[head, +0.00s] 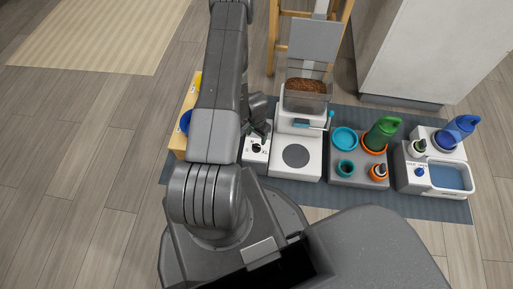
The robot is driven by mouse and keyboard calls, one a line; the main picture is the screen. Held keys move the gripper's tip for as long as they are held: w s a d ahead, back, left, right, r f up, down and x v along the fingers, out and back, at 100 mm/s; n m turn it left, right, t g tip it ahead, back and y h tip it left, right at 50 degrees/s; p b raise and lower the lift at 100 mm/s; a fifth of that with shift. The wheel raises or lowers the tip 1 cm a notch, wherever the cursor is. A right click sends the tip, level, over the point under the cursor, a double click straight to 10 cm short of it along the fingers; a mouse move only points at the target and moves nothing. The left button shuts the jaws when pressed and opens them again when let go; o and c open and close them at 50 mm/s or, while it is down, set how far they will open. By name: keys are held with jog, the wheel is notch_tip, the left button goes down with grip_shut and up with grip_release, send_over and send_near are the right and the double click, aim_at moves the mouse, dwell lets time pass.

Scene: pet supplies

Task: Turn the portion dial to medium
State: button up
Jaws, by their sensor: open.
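A small white box (249,158) stands just left of the feeder, with a dark round knob (256,148) on its top that looks like the portion dial. Its markings are too small to read, so I cannot tell its setting. The white feeder (296,178) has a clear hopper of brown kibble (305,87), a raised grey lid and a round grey plate in front. My gripper (260,130) is open, just behind and above the knob. My arm hides part of the box's left side. I cannot tell whether the fingers touch the knob.
A teal lever (331,114) sticks out at the feeder's right. A grey tray (343,175) with teal bowls and green and orange bottles stands to the right, then a water unit (433,190). A wooden stand (179,137) is at left. The mat (330,199) is clear in front.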

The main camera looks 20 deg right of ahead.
aim_at(256, 145)
notch_tip(256, 145, down, 8)
jog(key=b, duration=0.4)
jog(key=shift+f, duration=0.25)
jog(key=c, duration=1)
